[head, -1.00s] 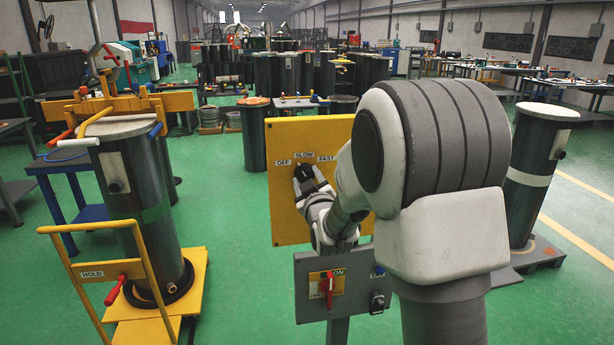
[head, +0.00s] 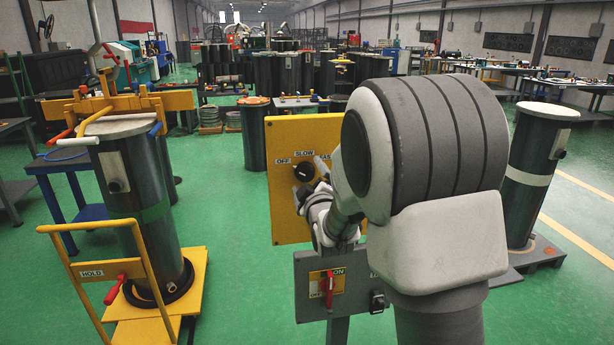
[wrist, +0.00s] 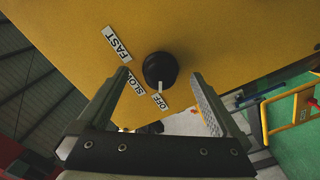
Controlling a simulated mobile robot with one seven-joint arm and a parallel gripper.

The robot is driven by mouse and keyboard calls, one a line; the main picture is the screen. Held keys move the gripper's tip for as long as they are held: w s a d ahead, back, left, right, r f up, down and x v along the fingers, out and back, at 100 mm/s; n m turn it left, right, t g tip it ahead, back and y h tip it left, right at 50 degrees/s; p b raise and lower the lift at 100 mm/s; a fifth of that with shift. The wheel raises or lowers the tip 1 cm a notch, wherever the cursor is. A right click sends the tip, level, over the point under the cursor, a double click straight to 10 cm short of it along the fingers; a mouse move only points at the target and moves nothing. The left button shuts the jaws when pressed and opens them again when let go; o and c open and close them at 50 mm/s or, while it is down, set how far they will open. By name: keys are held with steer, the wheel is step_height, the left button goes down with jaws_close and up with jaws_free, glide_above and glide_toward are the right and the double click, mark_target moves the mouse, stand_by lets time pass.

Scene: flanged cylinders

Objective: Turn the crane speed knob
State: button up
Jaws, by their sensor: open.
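The crane speed knob (head: 303,171) is black and round, on a yellow panel (head: 287,222) with OFF, SLOW and FAST labels. In the wrist view the knob (wrist: 160,68) shows beyond my fingertips, and its white mark lies on the side facing the OFF label (wrist: 160,101). My gripper (wrist: 160,76) is open and empty, with one finger on each side of the knob in the picture. It looks apart from the panel. In the head view my gripper (head: 324,188) is just right of and below the knob, and my arm partly hides the FAST label.
A grey box (head: 312,300) with a red switch stands below the panel. A yellow cart (head: 181,300) with a HOLD sign and a tall dark cylinder (head: 126,200) are at left. Another cylinder (head: 529,170) stands at right. Green floor is open between cart and panel.

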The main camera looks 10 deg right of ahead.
steer(key=s+b, duration=0.2)
steer(key=s, duration=0.3)
steer(key=shift+s, duration=0.15)
stand_by(0.3)
steer(key=s+f+m+g, duration=0.2)
steer(key=s+m+g, duration=0.3)
steer(key=s, duration=1.1)
steer(key=s+f+m+g, duration=0.2)
steer(key=s+m+g, duration=0.4)
steer(key=s, duration=1.1)
steer(key=shift+s+g, duration=0.25)
steer(key=shift+g, duration=0.45)
